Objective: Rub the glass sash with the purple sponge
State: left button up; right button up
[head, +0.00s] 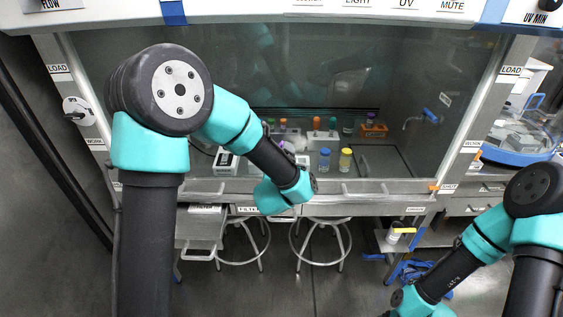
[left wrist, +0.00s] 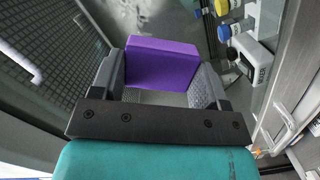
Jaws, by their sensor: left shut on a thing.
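The glass sash (head: 410,75) is the large see-through pane across the front of the hood in the head view, with faint reflections on it. My left arm reaches toward it, and the arm's own links hide the left gripper there. In the left wrist view my left gripper (left wrist: 165,78) is shut on the purple sponge (left wrist: 160,62), a block held between its two grey fingers. I cannot tell whether the sponge touches the glass. My right arm is at the lower right of the head view, its gripper out of frame.
Behind the glass stand a blue bottle (head: 324,158), a yellow bottle (head: 345,160) and an orange rack (head: 374,130). Two stools (head: 243,240) (head: 320,240) stand below the hood. A blue-rimmed machine (head: 520,140) sits at the right. The open floor lies in front.

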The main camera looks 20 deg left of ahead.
aim_at(305, 143)
pick_arm(q)
jog(key=shift+w+a, duration=0.25)
jog(key=shift+w, duration=0.7)
jog(key=shift+w+a, duration=0.25)
jog(key=shift+w, duration=0.7)
dwell(0.4)
jog(key=shift+w+d, duration=0.2)
jog(key=shift+d, duration=0.7)
jog(key=shift+w+d, duration=0.15)
jog(key=shift+d, duration=0.7)
jog(key=shift+d, duration=0.1)
jog(key=shift+w+d, duration=0.3)
jog(key=shift+d, duration=0.5)
jog(key=shift+w+d, duration=0.3)
jog(key=shift+d, duration=0.5)
